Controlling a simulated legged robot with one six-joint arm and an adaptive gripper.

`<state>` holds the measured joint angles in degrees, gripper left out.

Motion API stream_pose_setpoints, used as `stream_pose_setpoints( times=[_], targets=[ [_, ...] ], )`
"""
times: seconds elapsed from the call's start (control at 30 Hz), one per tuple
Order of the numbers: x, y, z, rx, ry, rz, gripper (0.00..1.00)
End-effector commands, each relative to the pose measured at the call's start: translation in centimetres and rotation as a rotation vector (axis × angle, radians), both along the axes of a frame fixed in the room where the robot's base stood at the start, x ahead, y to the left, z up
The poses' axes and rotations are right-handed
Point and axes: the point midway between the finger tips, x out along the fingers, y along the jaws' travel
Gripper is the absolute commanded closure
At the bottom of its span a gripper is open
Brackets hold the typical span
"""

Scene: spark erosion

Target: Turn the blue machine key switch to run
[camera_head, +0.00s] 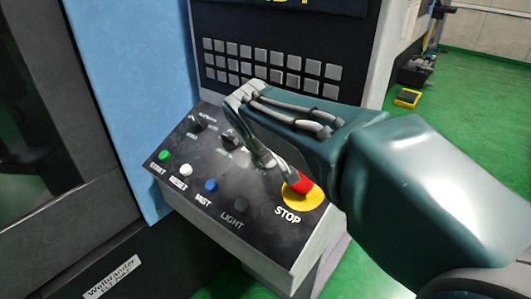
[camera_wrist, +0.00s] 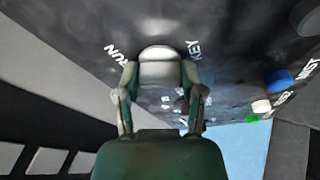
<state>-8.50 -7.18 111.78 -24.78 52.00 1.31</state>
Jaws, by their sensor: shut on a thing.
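The blue machine (camera_head: 130,75) stands at the left in the head view, with a sloped black control panel (camera_head: 185,160) in front of it. My gripper (camera_head: 264,158) reaches down onto the panel's upper right part, beside the red STOP button (camera_head: 302,184), and hides the key switch there. In the wrist view, my gripper (camera_wrist: 160,78) has its two fingers on either side of the pale, rounded key switch (camera_wrist: 158,53) and is shut on it. The labels RUN and KEY show on the left and right of the switch. Which way the key points cannot be told.
Two dark knobs (camera_head: 230,141) sit left of my gripper. Green START (camera_head: 164,155), white RESET (camera_head: 187,170), blue MIST (camera_head: 210,186) and dark LIGHT (camera_head: 241,203) buttons line the lower panel. A grey keypad (camera_head: 270,62) rises behind. Green floor (camera_head: 465,110) is open at right.

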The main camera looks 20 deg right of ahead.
Motion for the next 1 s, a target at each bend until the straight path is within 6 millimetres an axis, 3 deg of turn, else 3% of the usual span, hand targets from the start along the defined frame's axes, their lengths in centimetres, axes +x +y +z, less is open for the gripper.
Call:
stream_pose_setpoints(
  times=[0.37,0.9,0.93,1.0],
  targets=[
    [-0.24,0.13,-0.56,0.04,-0.039,-0.149,0.96],
    [-0.25,0.12,-0.57,0.048,-0.047,-0.173,0.96],
    [-0.25,0.12,-0.57,0.047,-0.047,-0.172,0.4],
    [-0.24,0.12,-0.56,0.047,-0.047,-0.172,0.14]
  ],
)
